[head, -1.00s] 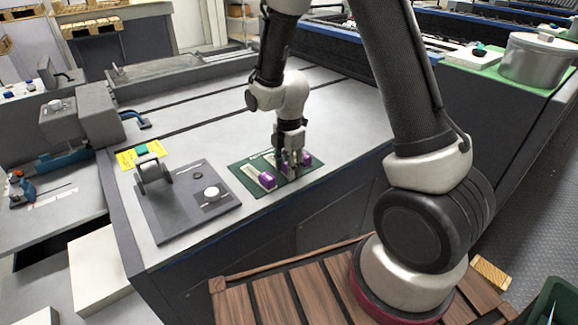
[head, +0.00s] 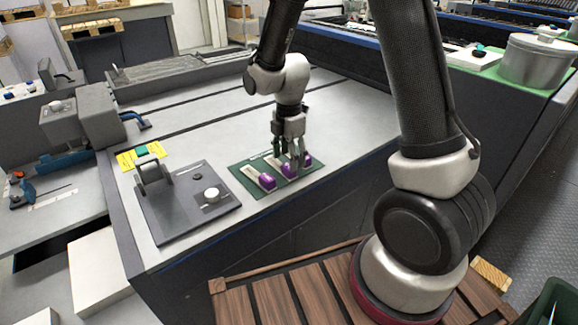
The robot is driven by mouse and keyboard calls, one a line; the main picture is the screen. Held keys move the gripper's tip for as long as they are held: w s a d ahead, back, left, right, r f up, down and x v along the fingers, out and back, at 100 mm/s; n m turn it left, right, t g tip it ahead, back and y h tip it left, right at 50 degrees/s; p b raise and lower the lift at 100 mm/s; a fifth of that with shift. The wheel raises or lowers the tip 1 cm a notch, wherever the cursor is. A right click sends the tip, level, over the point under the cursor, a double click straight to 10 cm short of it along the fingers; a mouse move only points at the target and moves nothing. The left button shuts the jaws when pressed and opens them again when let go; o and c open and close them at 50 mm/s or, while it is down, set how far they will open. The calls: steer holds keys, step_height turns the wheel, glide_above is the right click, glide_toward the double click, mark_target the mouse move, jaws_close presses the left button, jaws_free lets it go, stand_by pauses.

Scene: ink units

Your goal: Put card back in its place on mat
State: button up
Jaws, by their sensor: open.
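The green mat (head: 247,187) lies on the grey worktop. Several pale cards with purple ends rest on it. The left card (head: 266,181) is fully in view. A middle card (head: 289,170) and a right card (head: 306,160) show their purple ends and are partly hidden by my fingers. My gripper (head: 295,162) is open and points down over the middle and right of the mat. No card shows lifted in it. Whether the fingertips touch a card cannot be told.
Left of the mat is a dark plate (head: 190,212) with a bracket and a round white knob. A yellow label (head: 135,158) lies behind it. The worktop (head: 200,125) behind the mat is clear. A lidded pot (head: 535,62) stands far right.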

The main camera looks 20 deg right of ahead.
step_height(320, 180, up, 8)
steer(key=s+d+r+m+t, duration=0.2)
steer(key=s+d+r+m, duration=0.75)
steer(key=r+m, duration=0.2)
steer(key=s+d+r+m+t, duration=0.1)
steer(key=s+d+r+m, duration=0.1)
steer(key=s+m, duration=0.3)
steer(key=s+d+r+m+t, duration=0.1)
steer(key=s+d+r+m, duration=0.1)
steer(key=s+m, duration=0.3)
steer(key=shift+s+r, duration=0.3)
steer(key=shift+s, duration=0.8)
